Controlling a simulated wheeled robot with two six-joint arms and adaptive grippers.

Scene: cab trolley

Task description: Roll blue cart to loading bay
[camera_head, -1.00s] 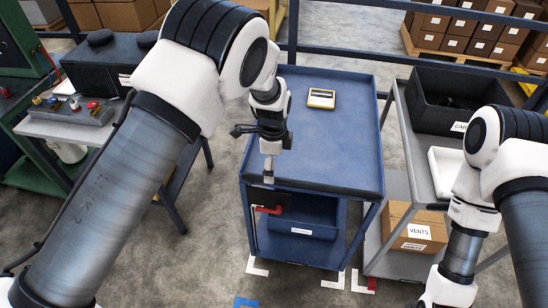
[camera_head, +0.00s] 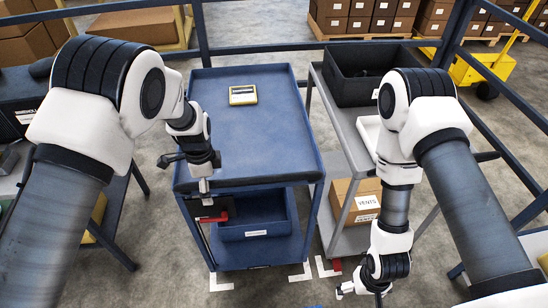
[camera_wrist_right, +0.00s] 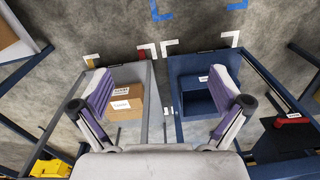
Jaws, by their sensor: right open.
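The blue cart (camera_head: 255,150) stands upright, with a flat tray top and a blue bin (camera_head: 255,215) on its lower shelf. A red lever (camera_head: 214,217) on a black plate is at its front left. My left gripper (camera_head: 205,187) is at the front left of the cart; I cannot tell whether it touches or is shut. My right gripper (camera_head: 362,290) is low in front of the grey cart, apart from the blue cart. In the wrist view the right gripper (camera_wrist_right: 163,76) is open and empty. Blue corner marks (camera_wrist_right: 237,5) lie on the floor; which area is the loading bay is not labelled.
A yellow device (camera_head: 242,95) lies on the blue cart's top. A grey cart (camera_head: 345,125) with a black bin (camera_head: 350,80) and a VENTS box (camera_head: 357,200) stands close on the right. White corner marks (camera_head: 220,284) lie at the carts' front. A blue railing (camera_head: 265,45) runs behind.

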